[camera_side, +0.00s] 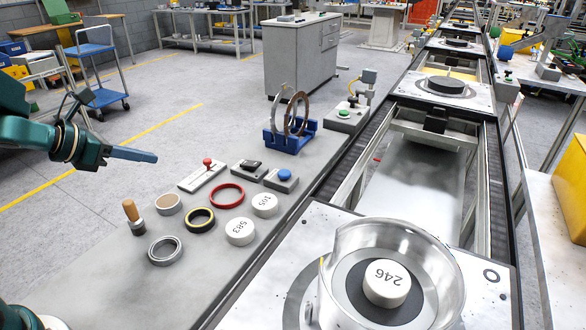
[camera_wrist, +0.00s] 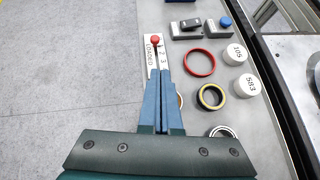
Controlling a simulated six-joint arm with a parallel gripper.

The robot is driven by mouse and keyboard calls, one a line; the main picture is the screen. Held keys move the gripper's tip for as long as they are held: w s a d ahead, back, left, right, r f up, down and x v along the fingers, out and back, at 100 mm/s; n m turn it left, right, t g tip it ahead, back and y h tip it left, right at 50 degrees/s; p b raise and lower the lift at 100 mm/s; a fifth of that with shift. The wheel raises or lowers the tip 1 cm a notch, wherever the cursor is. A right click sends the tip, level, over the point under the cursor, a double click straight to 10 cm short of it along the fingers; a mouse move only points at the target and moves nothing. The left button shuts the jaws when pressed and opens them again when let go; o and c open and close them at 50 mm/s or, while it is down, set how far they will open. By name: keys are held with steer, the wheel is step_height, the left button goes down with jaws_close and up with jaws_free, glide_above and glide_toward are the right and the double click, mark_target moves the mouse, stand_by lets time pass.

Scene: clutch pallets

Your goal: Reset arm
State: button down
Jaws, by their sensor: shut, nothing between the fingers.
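My gripper (camera_side: 156,157) hangs at the left in the side view, above and left of the table, with its blue fingers together and empty. In the wrist view its fingers (camera_wrist: 164,72) point toward a white plate (camera_wrist: 149,58) marked LOADED, which carries a red-knobbed lever (camera_wrist: 155,39). The plate and lever (camera_side: 207,163) also show on the table in the side view.
On the table are a red ring (camera_side: 227,184), a yellow-black ring (camera_side: 200,211), a grey ring (camera_side: 165,262), a tan ring (camera_side: 168,196), pucks 105 (camera_side: 265,205) and 583 (camera_side: 240,232), a wooden-handled tool (camera_side: 131,211), a blue-button box (camera_side: 284,176) and a blue ring stand (camera_side: 287,145).

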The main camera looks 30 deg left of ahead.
steer(key=d+r+n+t+y, duration=0.2)
steer(key=d+r+n, duration=0.3)
steer(key=r+n, duration=0.25)
steer(key=d+r+n+t+y, duration=0.2)
steer(key=d+r+n, duration=0.3)
steer(key=r, duration=0.4)
steer(key=s+d+f+n+g+h, duration=0.1)
steer(key=s+d+f+n+g, duration=0.2)
steer(key=s+n, duration=0.6)
steer(key=s+d+f+n+g+h, duration=0.1)
steer(key=s+d+f+n+g, duration=0.2)
steer(key=n, duration=1.3)
steer(key=s+f+g, duration=0.2)
steer(key=s+f, duration=0.2)
steer(key=s, duration=0.2)
steer(key=shift+d+f+n+g, duration=0.35)
steer(key=shift+g, duration=0.05)
